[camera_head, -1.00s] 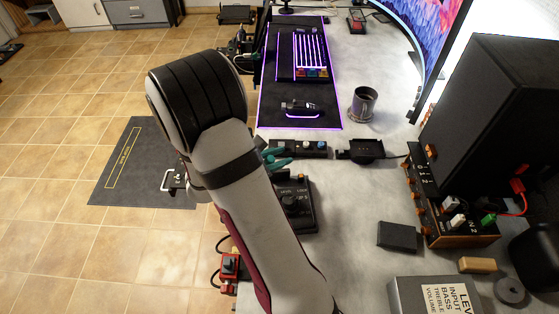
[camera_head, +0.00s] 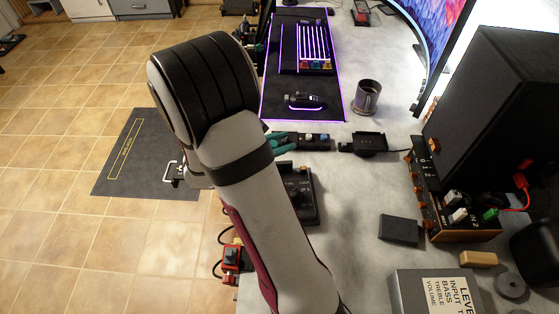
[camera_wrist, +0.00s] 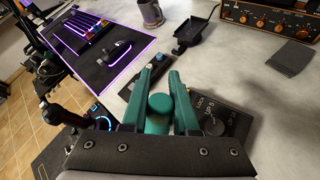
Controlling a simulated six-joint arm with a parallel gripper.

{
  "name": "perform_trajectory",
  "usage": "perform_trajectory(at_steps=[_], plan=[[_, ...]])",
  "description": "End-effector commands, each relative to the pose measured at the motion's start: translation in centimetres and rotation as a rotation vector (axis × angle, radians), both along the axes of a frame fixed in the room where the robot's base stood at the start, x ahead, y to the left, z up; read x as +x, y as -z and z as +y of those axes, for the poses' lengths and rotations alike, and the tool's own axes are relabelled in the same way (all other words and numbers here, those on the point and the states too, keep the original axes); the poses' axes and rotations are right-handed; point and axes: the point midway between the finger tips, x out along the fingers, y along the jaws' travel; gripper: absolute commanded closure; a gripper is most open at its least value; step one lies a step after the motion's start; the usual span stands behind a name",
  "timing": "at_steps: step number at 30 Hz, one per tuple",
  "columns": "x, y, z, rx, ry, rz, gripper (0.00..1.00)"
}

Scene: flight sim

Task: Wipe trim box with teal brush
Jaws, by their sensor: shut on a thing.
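The teal brush (camera_wrist: 160,106) shows in the wrist view as a round teal handle end between my gripper's dark teal fingers. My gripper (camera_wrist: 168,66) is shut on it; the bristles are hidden. In the head view my gripper (camera_head: 284,143) is mostly behind my arm, over the left end of a narrow black box (camera_head: 314,142) with small knobs. A larger black box (camera_head: 301,196) with a big knob and white lettering lies nearer, partly hidden by my arm; it also shows in the wrist view (camera_wrist: 222,124). I cannot read which box is the trim box, nor tell whether the brush touches either.
A black cradle (camera_head: 370,143) lies right of the narrow box, with a dark mug (camera_head: 366,96) behind it. A lit desk mat (camera_head: 288,116) holds a mouse and keyboard. A black block (camera_head: 399,230) lies to the right. Bare desk shows between them.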

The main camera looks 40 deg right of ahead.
Motion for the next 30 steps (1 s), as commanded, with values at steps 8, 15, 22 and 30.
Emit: perform_trajectory(at_steps=[8, 15, 22, 30], plan=[[-0.3, 1.0, 0.3, -0.055, 0.017, 0.007, 1.0], [-0.3, 0.2, 0.3, -0.055, 0.016, 0.007, 1.0], [-0.3, 1.0, 0.3, -0.055, 0.016, 0.009, 1.0], [-0.3, 3.3, 0.3, -0.055, 0.016, 0.01, 1.0]])
